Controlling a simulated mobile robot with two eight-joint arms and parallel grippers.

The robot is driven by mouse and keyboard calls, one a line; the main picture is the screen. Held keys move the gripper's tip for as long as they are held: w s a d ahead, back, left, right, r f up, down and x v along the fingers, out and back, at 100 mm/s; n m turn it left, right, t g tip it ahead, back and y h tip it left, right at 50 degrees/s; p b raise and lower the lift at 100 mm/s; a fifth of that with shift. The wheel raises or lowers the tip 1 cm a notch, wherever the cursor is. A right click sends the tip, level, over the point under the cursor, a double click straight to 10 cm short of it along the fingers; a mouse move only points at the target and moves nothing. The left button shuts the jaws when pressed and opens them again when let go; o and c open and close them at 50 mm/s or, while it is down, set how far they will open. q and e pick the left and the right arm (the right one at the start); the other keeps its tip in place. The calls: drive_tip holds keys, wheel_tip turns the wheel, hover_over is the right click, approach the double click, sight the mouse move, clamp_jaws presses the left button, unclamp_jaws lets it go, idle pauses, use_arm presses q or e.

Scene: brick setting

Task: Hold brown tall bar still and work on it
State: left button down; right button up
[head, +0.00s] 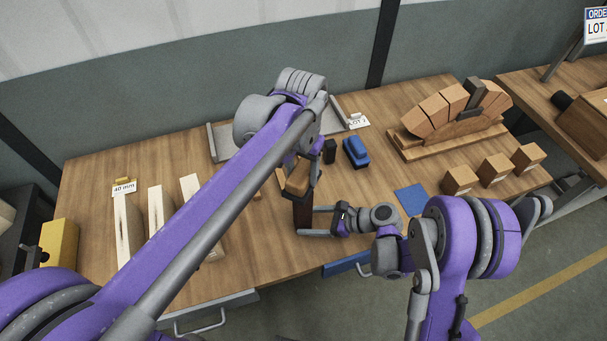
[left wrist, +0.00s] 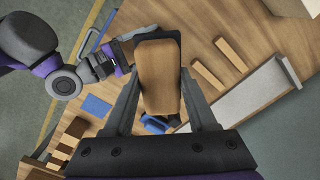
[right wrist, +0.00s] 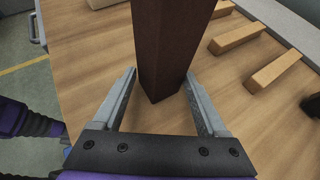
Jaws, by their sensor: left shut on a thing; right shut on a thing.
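The brown tall bar (head: 303,213), dark and upright, stands near the front edge of the workbench. It also shows in the right wrist view (right wrist: 166,45), between the fingers of my right gripper (right wrist: 163,98). That gripper (head: 304,220) is shut on the bar low down, from the right. My left gripper (head: 301,170) is shut on a lighter brown block (head: 298,178) with a dark edge, just above the top of the bar. The block fills the middle of the left wrist view (left wrist: 159,75) and hides what is under it. I cannot tell whether block and bar touch.
Behind the grippers are a blue tool (head: 355,152) and a small black block (head: 330,151). A wooden block arch (head: 440,112), a blue mat (head: 411,199) and wooden cubes (head: 459,180) are at right. Bare bench lies around the bar.

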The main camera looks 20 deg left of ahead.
use_arm(q)
drive_tip(key=shift+w+a, duration=0.5)
drive_tip(key=shift+w, duration=0.25)
drive_tip(key=shift+r, duration=4.1)
drive_tip(key=shift+f, duration=0.2)
